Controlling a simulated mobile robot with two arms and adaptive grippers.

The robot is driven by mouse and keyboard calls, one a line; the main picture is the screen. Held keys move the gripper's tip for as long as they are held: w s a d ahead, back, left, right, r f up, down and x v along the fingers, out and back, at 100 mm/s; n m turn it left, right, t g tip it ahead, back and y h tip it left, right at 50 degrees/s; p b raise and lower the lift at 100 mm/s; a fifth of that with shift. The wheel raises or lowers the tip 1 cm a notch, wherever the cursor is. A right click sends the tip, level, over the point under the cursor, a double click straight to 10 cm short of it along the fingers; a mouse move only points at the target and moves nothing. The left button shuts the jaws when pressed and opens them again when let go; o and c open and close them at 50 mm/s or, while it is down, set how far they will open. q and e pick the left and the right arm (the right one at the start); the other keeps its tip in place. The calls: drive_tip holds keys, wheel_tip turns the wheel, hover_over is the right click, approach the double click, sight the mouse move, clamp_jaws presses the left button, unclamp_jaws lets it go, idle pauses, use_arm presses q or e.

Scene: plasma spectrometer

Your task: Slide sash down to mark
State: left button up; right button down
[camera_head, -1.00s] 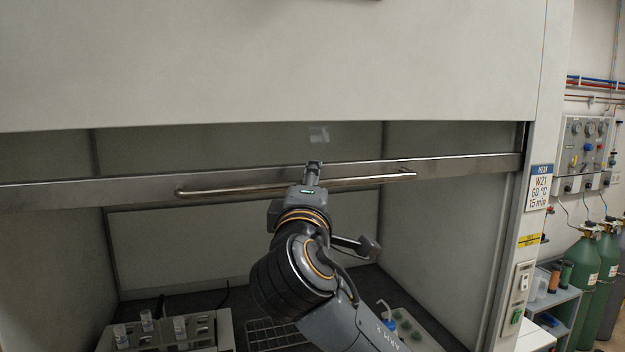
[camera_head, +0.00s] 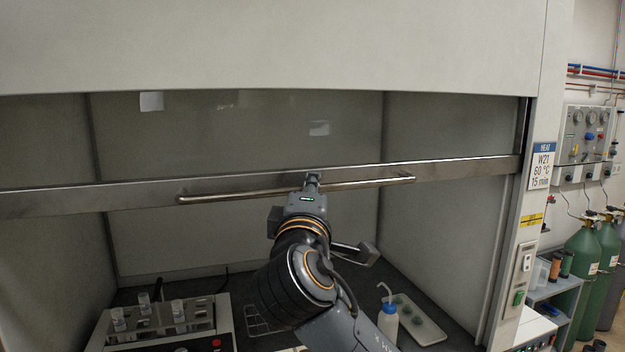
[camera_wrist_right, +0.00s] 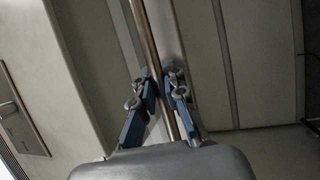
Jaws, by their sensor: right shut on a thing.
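The sash's metal bottom rail (camera_head: 450,171) crosses the fume hood opening, with its glass (camera_head: 240,130) above it. A long bar handle (camera_head: 240,193) is fixed along the rail. My right gripper (camera_head: 312,181) is shut on the handle, right of its middle. In the right wrist view the handle (camera_wrist_right: 146,30) runs between the two blue-sided fingers of the gripper (camera_wrist_right: 165,90). A yellow label (camera_head: 530,220) on the right post, perhaps the mark, sits lower than the rail's right end. My left gripper is out of view.
Inside the hood stand a rack with vials (camera_head: 165,325) at left, a blue-capped wash bottle (camera_head: 388,322) and a white tray (camera_head: 428,330) at right. A sign (camera_head: 541,166) is on the right post. Green gas cylinders (camera_head: 583,255) stand outside, right.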

wheel_tip(320, 180, down, 12)
drive_tip(key=b, duration=0.6)
drive_tip(key=shift+f, duration=0.15)
drive_tip(key=c, duration=1.4)
unclamp_jaws()
drive_tip(key=shift+o, duration=0.2)
drive_tip(key=v, duration=1.2)
